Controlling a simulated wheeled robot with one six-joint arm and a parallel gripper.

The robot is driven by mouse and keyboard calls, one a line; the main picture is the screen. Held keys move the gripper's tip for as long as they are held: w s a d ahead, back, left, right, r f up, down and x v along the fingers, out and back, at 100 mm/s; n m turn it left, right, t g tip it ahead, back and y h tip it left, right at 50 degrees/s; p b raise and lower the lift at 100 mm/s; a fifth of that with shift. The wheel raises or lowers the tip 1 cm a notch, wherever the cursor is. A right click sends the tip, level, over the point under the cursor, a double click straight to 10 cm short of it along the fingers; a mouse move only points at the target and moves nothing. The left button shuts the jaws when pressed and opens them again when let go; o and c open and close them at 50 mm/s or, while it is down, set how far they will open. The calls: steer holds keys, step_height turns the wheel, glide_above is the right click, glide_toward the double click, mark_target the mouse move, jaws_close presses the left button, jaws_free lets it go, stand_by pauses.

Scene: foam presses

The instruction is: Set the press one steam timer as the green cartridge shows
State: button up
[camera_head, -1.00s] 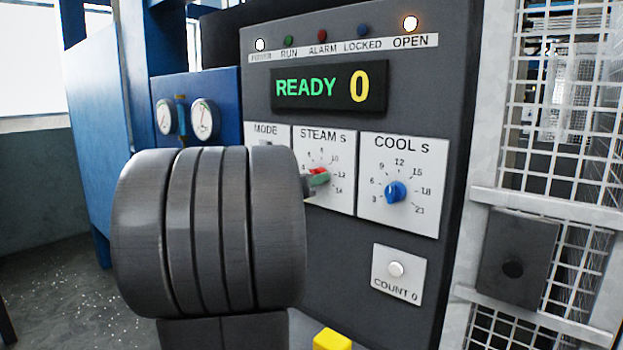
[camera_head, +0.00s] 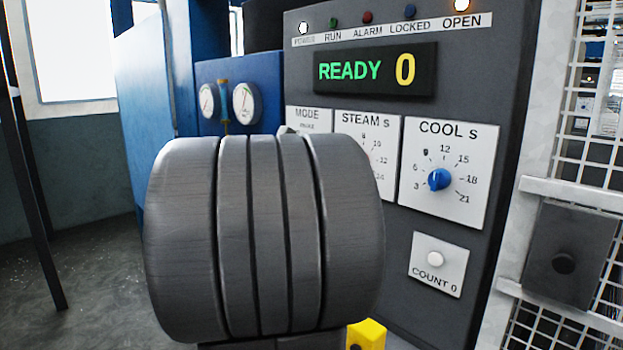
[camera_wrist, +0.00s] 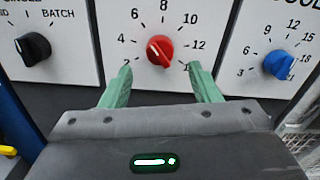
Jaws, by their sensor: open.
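My gripper (camera_wrist: 161,75) has green fingers, spread apart just below the knob, one to each side and empty. In the head view the STEAM s plate (camera_head: 390,150) is partly covered by my arm, which hides the red knob and my gripper. The display (camera_head: 375,75) reads READY 0. The green cartridge is not seen in any view.
The blue COOL knob (camera_head: 439,180) is right of the steam dial, and the black mode knob (camera_wrist: 33,47) is left. A COUNT button (camera_head: 436,259) sits below. A mesh guard (camera_head: 560,150) stands at right; a yellow block (camera_head: 366,335) is low in front.

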steer(key=v, duration=0.8)
steer(key=shift+b, duration=0.45)
steer(key=p+x, duration=0.2)
steer(key=x, duration=1.1)
steer(key=shift+w+d, duration=0.2)
steer(key=b+v, duration=0.2)
steer(key=v, duration=1.2)
steer(key=w+d+m+b, duration=0.8)
steer(key=d+m, duration=0.3)
steer(key=m, duration=0.4)
steer(key=shift+w, duration=0.3)
